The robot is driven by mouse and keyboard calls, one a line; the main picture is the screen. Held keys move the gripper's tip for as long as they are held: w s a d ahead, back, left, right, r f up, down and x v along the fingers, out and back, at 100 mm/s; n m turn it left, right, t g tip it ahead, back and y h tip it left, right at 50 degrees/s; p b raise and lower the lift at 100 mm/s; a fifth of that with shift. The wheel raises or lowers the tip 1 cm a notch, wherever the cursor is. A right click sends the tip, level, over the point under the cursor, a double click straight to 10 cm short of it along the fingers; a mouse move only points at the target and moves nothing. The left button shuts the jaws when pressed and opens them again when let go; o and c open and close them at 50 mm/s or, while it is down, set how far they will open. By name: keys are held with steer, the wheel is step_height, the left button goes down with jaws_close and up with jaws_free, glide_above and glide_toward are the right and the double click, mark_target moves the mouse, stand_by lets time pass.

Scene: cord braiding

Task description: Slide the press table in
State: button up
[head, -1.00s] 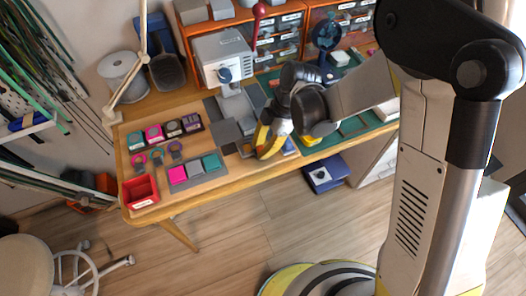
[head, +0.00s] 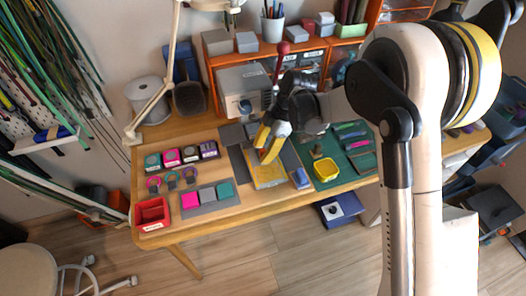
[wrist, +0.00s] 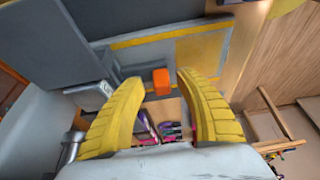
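The grey press (head: 243,88), with a red-knobbed lever (head: 283,48), stands at the back of the workbench. What looks like its table, a flat plate with yellow edging (head: 268,176), lies in front of it. It also shows in the wrist view, with a yellow band (wrist: 150,40) and a tan panel. My gripper (head: 266,142) is over the plate, its yellow fingers pointing down. In the wrist view, my gripper (wrist: 160,92) is open, with a small orange block (wrist: 161,81) between and beyond its fingertips. I see a gap on both sides of the block.
Colour samples (head: 207,196) and a red bin (head: 151,214) are to the left.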

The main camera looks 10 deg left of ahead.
steer(key=shift+d+r, duration=0.1)
steer(key=v, duration=1.2)
steer(key=s+d+r+m+t, duration=0.2)
steer(key=s+d+r+m, duration=0.1)
steer(key=d+r+m, duration=0.3)
steer(key=s+d+r+m+t, duration=0.25)
steer(key=d+r+m, duration=0.2)
steer(key=d, duration=0.35)
steer(key=s+d+m+t+h, duration=0.3)
steer(key=s+d+m+t, duration=0.1)
steer(key=s+d+m, duration=0.9)
steer(key=shift+d+f+t+h, duration=0.25)
steer(key=shift+d+t+h, duration=0.1)
steer(key=shift+d, duration=0.15)
